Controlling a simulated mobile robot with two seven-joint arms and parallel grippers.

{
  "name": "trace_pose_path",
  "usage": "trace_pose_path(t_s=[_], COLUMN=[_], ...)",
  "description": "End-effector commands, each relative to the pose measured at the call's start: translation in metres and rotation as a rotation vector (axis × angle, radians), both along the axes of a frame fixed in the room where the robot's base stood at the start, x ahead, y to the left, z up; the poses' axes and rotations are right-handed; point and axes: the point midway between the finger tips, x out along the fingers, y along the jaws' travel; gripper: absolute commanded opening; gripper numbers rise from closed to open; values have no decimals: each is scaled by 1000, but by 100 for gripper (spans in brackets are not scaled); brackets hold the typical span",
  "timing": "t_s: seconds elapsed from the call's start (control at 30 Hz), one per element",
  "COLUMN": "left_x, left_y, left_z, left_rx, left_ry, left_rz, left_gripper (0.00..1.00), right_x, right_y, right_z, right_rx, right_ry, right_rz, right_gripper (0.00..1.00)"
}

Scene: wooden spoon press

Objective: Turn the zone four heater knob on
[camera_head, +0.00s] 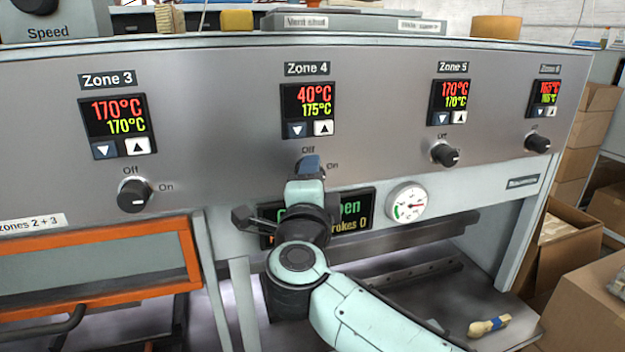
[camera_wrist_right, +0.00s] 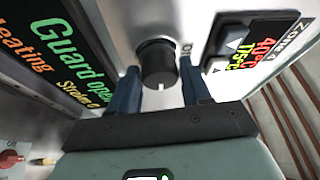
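The zone four heater knob (camera_wrist_right: 157,62) is black and round with a white mark, seen at its lower edge in the right wrist view. Part of its "Off" label shows just right of it there. In the head view the knob is mostly hidden behind my right gripper (camera_head: 309,165), between the "Off" label above and the "On" label at right. In the wrist view my right gripper (camera_wrist_right: 160,92) is open, its dark blue fingers on either side of the knob, with gaps visible. The zone 4 display (camera_head: 308,110) reads 40°C over 175°C. My left gripper is not in view.
Matching knobs for zone 3 (camera_head: 134,196) and zone 5 (camera_head: 445,154) sit at either side. A "Guard open" display (camera_head: 352,212) and a round gauge (camera_head: 407,203) lie below, close to my right arm. Cardboard boxes (camera_head: 580,300) stand at the right.

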Motion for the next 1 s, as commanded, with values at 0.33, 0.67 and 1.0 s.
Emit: trace_pose_path(t_s=[0.33,0.67,1.0], left_x=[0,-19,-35], left_y=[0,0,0], left_z=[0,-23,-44], left_rx=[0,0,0], left_ry=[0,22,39], left_rz=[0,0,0], left_gripper=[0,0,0], right_x=[0,-47,-116], right_y=[0,4,9], right_z=[0,-8,-13], right_rx=[-2,0,0], right_ry=[0,1,1], right_rz=[0,4,2], right_gripper=[68,68,68])
